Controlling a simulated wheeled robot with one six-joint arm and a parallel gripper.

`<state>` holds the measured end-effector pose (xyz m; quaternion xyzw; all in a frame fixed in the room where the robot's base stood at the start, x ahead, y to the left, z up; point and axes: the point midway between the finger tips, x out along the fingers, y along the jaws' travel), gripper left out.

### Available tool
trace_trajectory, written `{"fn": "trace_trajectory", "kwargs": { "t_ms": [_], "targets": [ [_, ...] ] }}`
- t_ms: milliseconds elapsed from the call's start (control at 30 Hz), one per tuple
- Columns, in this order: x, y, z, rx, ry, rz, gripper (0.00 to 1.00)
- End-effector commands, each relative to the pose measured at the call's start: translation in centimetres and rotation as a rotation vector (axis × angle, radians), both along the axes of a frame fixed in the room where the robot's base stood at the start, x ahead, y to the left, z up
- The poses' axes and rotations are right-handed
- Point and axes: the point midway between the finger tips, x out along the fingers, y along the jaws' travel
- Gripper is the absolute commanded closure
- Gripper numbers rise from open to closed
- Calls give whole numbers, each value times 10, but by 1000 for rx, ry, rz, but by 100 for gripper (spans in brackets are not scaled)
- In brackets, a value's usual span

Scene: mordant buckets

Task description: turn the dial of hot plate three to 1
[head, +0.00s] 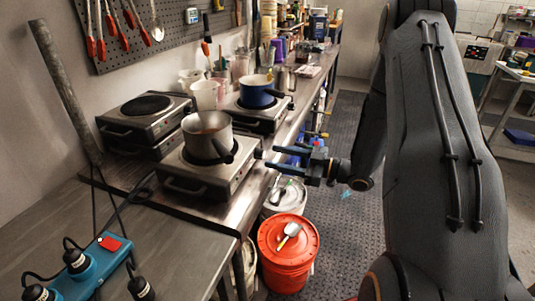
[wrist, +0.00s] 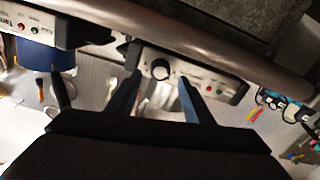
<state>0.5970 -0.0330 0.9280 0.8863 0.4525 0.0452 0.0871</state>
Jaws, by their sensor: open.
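In the head view a hot plate (head: 205,178) with a steel pot (head: 207,133) on it stands nearest on the steel bench. My gripper (head: 272,158) is just right of its right-hand side, with two blue fingers pointing at it, apart and empty. In the wrist view a round black dial (wrist: 160,69) sits on a pale front panel (wrist: 187,75), with red and green lights beside it. The open gripper (wrist: 157,85) has a finger on either side of the dial. I cannot tell whether they touch it. The dial's setting and the plate's number are not legible.
A hot plate with a blue pot (head: 257,91) stands behind, and stacked hot plates (head: 148,120) stand at the left. A red-lidded bucket (head: 288,236) is on the floor below my gripper. A blue power strip (head: 90,268) lies at the front left.

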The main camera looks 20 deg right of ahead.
Motion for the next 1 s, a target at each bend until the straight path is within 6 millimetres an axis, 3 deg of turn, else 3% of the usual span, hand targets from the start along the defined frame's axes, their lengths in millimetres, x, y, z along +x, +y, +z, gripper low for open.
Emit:
{"fn": "trace_trajectory", "kwargs": {
  "t_ms": [233,600,667,867,1000],
  "targets": [
    [18,26,1,0,0,1,53],
    [23,32,0,-1,0,-1,53],
    [23,32,0,-1,0,-1,60],
    [23,31,0,-1,1,-1,93],
    [23,31,0,1,4,-1,94]
  ]
}}
